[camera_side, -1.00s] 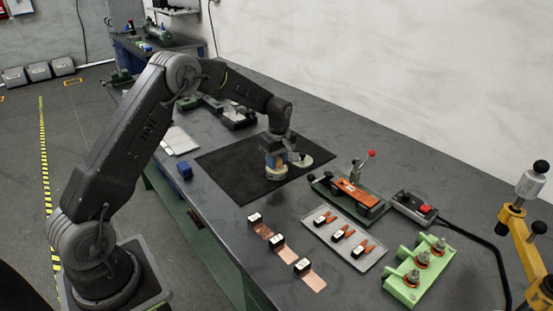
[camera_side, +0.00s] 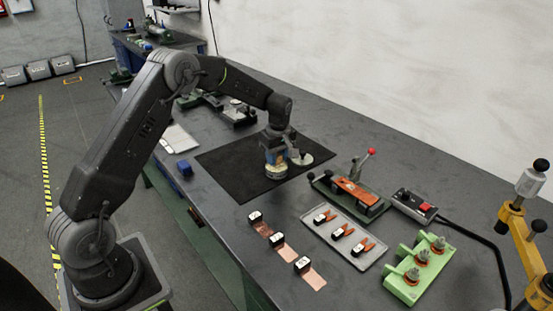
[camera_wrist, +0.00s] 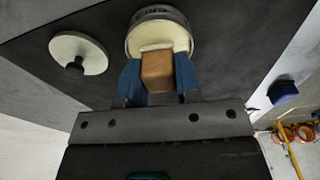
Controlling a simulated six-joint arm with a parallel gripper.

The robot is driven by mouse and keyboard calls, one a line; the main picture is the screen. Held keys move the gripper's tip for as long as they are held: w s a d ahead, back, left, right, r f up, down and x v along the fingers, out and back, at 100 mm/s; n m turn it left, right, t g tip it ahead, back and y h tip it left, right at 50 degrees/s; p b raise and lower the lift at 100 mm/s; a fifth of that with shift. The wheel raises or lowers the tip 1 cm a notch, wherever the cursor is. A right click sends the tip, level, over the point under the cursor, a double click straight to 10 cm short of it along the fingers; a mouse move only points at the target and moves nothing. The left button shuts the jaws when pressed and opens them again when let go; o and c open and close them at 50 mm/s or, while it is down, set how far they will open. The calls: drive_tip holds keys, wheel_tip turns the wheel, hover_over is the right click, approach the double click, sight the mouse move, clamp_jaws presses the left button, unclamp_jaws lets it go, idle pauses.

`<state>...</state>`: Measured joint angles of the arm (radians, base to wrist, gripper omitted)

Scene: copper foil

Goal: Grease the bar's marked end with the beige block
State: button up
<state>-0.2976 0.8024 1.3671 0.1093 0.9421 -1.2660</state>
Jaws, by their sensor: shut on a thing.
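My gripper (camera_wrist: 157,76) is shut on the beige block (camera_wrist: 157,70), its blue fingers on either side of it. The block's pale tip is at the open round tin (camera_wrist: 133,38), over its cream-coloured contents; I cannot tell how deep the tip reaches. In the side view my gripper (camera_side: 276,156) is over the tin (camera_side: 277,174) on the black mat, and the block is mostly hidden. The copper-coloured bar (camera_side: 356,192) lies in a green fixture (camera_side: 325,187) with a red-knobbed lever, right of the mat. Its end mark is too small to make out.
The tin's lid (camera_wrist: 92,55) lies on the black mat (camera_side: 228,166) beside the tin. A grey tray (camera_side: 369,259) with small clips, copper foil pieces (camera_side: 287,254), a green stand (camera_side: 405,289), a switch box (camera_side: 413,206) and a blue block (camera_side: 185,168) are around the mat.

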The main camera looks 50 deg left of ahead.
sight(278, 156)
drive_tip(key=shift+r, duration=3.05)
drive_tip(key=shift+s+d+f+m, duration=0.1)
drive_tip(key=shift+s+d+m, duration=0.1)
drive_tip(key=shift+d+m, duration=0.3)
drive_tip(key=s+d+f+m+t+h, duration=0.1)
drive_tip(key=s+d+f+m, duration=0.2)
drive_tip(key=s+d+m, duration=1.05)
drive_tip(key=w+d+r, duration=0.1)
drive_tip(key=w+d, duration=0.2)
drive_tip(key=w, duration=0.4)
drive_tip(key=w+d+r+m, duration=0.1)
drive_tip(key=w+d, duration=0.3)
drive_tip(key=w, duration=0.4)
drive_tip(key=w+d+r+m, duration=0.1)
drive_tip(key=w+d+r, duration=0.2)
drive_tip(key=w, duration=0.5)
drive_tip(key=shift+d, duration=0.15)
